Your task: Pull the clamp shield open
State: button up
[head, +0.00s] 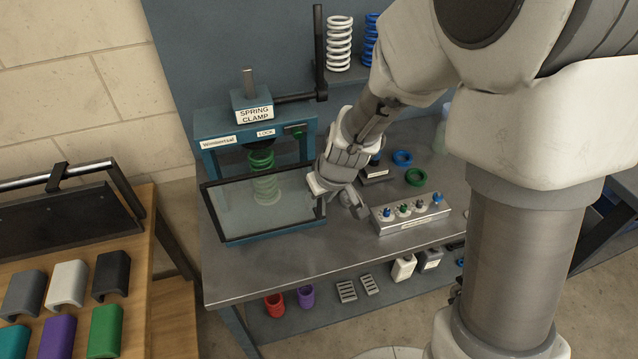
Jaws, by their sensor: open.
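The clamp shield (238,212) is a clear panel in a dark frame, at the front of the blue spring clamp (212,125). It leans outward at the bottom, and I cannot tell how far it is open. A green spring (263,160) stands in the clamp behind it and shows through the panel. My gripper (338,206) is open at the shield's right edge. One finger is close to the frame there; I cannot tell whether it touches. The shield's handle is not clear, as my gripper covers part of that edge.
A lever (320,50) rises from the clamp. Bare bench (300,258) lies in front.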

grip_shut()
dwell(0.3)
dwell(1.2)
